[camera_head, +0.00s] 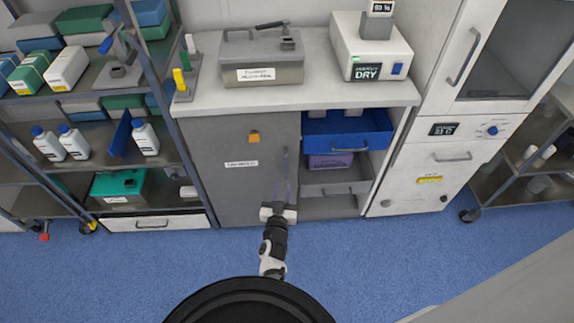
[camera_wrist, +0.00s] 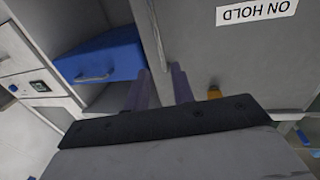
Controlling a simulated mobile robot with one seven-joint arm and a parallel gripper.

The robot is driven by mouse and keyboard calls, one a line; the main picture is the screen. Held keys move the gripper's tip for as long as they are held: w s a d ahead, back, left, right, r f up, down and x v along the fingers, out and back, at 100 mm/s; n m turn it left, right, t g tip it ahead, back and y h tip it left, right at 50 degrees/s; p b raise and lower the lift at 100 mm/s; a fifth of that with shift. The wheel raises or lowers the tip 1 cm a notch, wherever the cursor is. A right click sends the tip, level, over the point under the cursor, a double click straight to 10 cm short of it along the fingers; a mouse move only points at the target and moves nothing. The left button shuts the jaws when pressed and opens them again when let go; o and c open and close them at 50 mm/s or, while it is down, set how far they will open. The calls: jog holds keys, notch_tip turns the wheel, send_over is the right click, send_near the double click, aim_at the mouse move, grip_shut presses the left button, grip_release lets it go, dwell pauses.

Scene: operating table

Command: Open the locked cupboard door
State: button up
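The grey cupboard door (camera_head: 240,190) is below the counter and looks closed. An orange lock piece (camera_head: 254,136) sits near its top; part of it shows in the wrist view (camera_wrist: 214,92). A slim vertical handle (camera_head: 286,164) runs along the door's right side. My gripper (camera_head: 283,190) is low in front of that handle. In the wrist view, its two purple fingers (camera_wrist: 160,86) are apart, with the lower end of a grey bar, apparently the handle (camera_wrist: 154,36), between them. I cannot tell whether they touch it.
A blue drawer (camera_head: 347,130) sticks out right of the door, above a purple box (camera_head: 330,161). A shelf rack (camera_head: 165,95) stands close on the left. A grey case (camera_head: 262,58) and a white device (camera_head: 370,48) stand on the counter. Blue floor (camera_head: 350,260) in front is clear.

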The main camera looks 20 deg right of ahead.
aim_at(286, 166)
jog(key=b+x, duration=0.3)
jog(key=x, duration=0.7)
jog(key=shift+f+b, duration=0.1)
jog(key=shift+b, duration=0.25)
jog(key=shift+w+d, duration=0.25)
jog(key=shift+w, duration=0.3)
jog(key=shift+c, duration=0.5)
grip_shut()
